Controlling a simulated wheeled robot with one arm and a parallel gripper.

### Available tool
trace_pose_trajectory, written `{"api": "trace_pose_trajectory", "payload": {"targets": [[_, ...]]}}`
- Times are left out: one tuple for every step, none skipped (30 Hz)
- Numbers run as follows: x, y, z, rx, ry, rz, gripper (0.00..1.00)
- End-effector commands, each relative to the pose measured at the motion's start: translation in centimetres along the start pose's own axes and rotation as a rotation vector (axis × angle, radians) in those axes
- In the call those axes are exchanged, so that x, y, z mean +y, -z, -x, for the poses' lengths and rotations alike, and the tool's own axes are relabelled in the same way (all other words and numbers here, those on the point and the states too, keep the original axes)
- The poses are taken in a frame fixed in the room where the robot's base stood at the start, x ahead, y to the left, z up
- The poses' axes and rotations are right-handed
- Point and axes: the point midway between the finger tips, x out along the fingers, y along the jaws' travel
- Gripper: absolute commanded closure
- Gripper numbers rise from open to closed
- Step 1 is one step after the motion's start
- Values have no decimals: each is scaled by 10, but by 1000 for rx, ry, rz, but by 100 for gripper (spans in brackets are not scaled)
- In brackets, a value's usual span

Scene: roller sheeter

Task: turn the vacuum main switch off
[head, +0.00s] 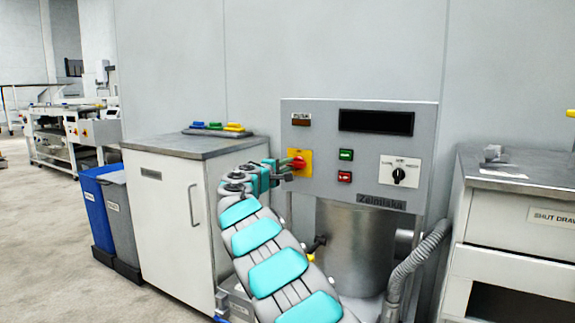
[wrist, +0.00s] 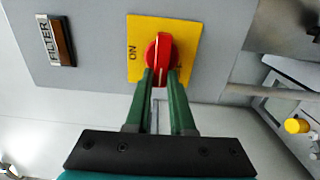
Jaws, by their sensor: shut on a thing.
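The main switch is a red rotary knob (head: 298,163) on a yellow plate (head: 306,154) at the left of the grey control panel. In the wrist view the red knob (wrist: 158,48) stands on the yellow plate (wrist: 186,28), with "ON" at the plate's left; other lettering is mostly hidden. The knob's long grip runs up and down in that picture, with a pale line along it. My gripper (wrist: 161,76) has its two green fingers shut on the knob's near end, one on each side. In the head view my gripper (head: 284,171) meets the panel from the left.
A filter indicator (head: 301,119) sits above the switch. Green (head: 346,155) and red (head: 344,177) buttons and a black selector (head: 399,175) lie to the right. A white cabinet (head: 170,210) stands left of the machine, and a ribbed hose (head: 405,272) hangs at its right.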

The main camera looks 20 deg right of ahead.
Motion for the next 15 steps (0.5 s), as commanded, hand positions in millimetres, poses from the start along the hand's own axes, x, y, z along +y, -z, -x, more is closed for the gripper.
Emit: {"api": "trace_pose_trajectory", "payload": {"targets": [[0,2,1,4,0,4,100],[0,2,1,4,0,4,100],[0,2,1,4,0,4,100],[0,2,1,4,0,4,100],[0,2,1,4,0,4,100],[-1,2,1,4,0,4,100],[-1,2,1,4,0,4,100],[-1,2,1,4,0,4,100],[-1,2,1,4,0,4,100],[-1,2,1,4,0,4,100],[-1,2,1,4,0,4,76],[-1,2,1,4,0,3,72],[-1,2,1,3,0,3,69],[-1,2,1,3,0,3,65],[-1,1,1,2,0,3,61]]}}
